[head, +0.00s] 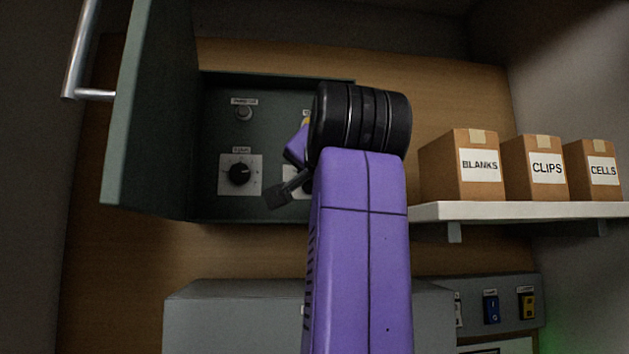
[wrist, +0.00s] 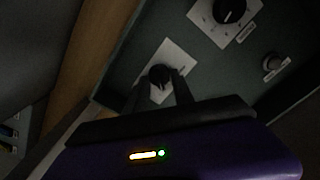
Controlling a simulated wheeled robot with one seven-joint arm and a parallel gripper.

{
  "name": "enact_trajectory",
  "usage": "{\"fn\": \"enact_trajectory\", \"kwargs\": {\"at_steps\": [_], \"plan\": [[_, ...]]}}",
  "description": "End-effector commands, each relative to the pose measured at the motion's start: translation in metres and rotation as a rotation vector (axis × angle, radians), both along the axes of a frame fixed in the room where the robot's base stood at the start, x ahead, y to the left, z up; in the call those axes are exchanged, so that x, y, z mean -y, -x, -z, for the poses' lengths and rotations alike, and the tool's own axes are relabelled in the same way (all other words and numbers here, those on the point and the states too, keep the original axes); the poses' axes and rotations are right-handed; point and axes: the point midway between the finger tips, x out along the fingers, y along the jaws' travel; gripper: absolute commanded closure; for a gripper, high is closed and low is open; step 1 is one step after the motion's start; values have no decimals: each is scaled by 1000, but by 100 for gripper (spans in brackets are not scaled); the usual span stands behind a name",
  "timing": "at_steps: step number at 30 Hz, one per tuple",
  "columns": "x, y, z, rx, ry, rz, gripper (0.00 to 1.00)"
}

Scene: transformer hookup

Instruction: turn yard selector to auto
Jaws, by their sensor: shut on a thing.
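In the wrist view, my gripper (wrist: 160,88) is shut on a black knob (wrist: 159,73) on a white plate (wrist: 178,56). Its two dark fingers stand on either side of the knob. The labels are too small to read surely, so I cannot tell which is the yard selector, nor the held knob's setting.
Both knobs are inside a green wall cabinet (head: 215,120) with its door (head: 150,110) open at left. A round button (head: 243,113) sits above the left knob. A shelf (head: 520,210) at right holds boxes BLANKS (head: 455,170), CLIPS (head: 530,170) and CELLS (head: 592,170). A grey cabinet (head: 230,310) stands below.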

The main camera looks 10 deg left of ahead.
Motion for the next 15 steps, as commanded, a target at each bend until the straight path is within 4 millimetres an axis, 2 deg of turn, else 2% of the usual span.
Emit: {"fn": "enact_trajectory", "kwargs": {"at_steps": [15], "plan": [[2, 0, -1, -23, -94, 3, 100]]}}
